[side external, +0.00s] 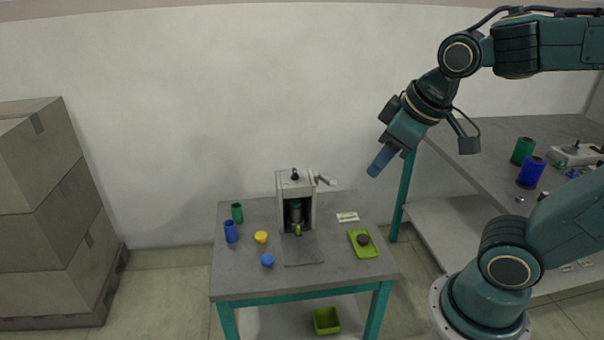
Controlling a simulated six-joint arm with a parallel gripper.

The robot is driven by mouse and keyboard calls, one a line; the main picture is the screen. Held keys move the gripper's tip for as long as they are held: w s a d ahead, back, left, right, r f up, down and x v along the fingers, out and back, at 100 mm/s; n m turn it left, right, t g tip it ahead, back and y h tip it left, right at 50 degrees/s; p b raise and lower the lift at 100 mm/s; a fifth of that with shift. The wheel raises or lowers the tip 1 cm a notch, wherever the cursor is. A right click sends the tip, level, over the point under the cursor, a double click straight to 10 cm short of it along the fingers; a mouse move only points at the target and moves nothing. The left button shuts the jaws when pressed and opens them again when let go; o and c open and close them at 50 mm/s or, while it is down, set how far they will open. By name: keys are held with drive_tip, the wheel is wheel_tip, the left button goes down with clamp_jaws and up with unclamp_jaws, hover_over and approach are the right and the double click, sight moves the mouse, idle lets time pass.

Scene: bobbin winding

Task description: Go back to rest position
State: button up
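My gripper (380,162) hangs in the air at the upper right of the small grey table (240,284), pointing down and to the left. Its end shows as a blue-grey block; whether its fingers are open or shut cannot be made out from here. It is well above the table and touches nothing on it. The bobbin winding machine (305,183), a grey housing with a crank at its upper right, stands at the back middle of the table. A dark green, cylindrical part sits inside its opening.
On the table are a green cylinder (237,212), a blue cylinder (231,232), a yellow cap (261,237), a blue cap (267,260) and a green tray (369,252) with a dark round item. Stacked boxes (35,245) stand left; a side bench (480,150) stands right.

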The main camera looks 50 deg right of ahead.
drive_tip(key=shift+m+y, duration=0.4)
drive_tip(key=shift+m, duration=0.1)
drive_tip(key=s, duration=0.2)
drive_tip(key=s+a, duration=0.1)
drive_tip(key=s, duration=0.1)
drive_tip(key=shift+s+a+r, duration=0.15)
drive_tip(key=shift+s, duration=0.25)
